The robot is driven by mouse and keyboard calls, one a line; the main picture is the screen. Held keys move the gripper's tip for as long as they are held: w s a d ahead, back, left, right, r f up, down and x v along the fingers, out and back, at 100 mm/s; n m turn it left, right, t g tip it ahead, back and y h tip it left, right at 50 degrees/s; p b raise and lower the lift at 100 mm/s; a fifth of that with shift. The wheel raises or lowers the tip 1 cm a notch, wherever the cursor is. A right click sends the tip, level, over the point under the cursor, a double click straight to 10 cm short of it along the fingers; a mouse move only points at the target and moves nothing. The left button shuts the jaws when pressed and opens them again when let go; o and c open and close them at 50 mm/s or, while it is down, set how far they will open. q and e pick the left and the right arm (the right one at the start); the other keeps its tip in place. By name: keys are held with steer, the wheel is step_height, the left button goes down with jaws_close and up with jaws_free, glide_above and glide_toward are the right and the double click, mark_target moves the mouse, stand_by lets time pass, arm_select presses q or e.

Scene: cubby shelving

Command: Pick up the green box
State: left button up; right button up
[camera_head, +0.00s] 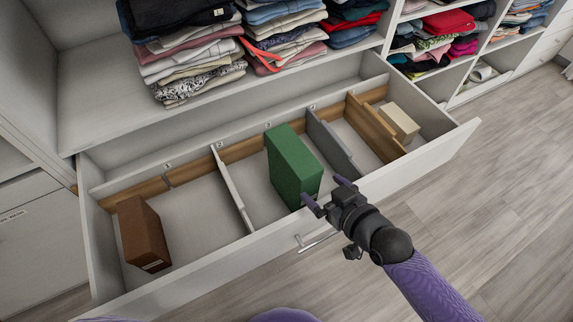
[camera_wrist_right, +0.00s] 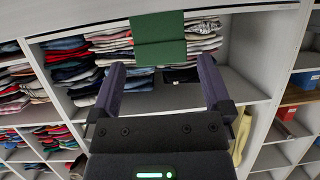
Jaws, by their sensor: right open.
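The green box (camera_head: 292,165) stands upright in a middle compartment of the open drawer (camera_head: 200,277) in the head view. In the right wrist view the green box (camera_wrist_right: 159,40) shows at the top centre, beyond and between the fingers. My right gripper (camera_head: 328,195) is open and empty at the drawer's front wall, close to the near side of the green box. In the right wrist view my right gripper (camera_wrist_right: 158,80) has its two purple fingers spread wide. Whether a finger touches the box cannot be told. My left gripper is not in view.
A brown box (camera_head: 143,235) stands in the drawer's left compartment, and a beige box (camera_head: 399,123) lies at the right. Dividers (camera_head: 231,188) separate the compartments. Folded clothes (camera_head: 190,50) fill the shelf above. The floor (camera_head: 500,230) at right is clear.

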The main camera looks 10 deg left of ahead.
mark_target(313, 180)
steer(key=b+x, duration=0.4)
steer(key=x, duration=0.3)
steer(key=shift+w+f, duration=0.1)
steer(key=shift+f, duration=0.15)
steer(key=shift+w+a, duration=0.1)
steer(key=shift+w, duration=0.05)
steer(key=shift+r, duration=0.2)
steer(key=c, duration=1.2)
jaws_close()
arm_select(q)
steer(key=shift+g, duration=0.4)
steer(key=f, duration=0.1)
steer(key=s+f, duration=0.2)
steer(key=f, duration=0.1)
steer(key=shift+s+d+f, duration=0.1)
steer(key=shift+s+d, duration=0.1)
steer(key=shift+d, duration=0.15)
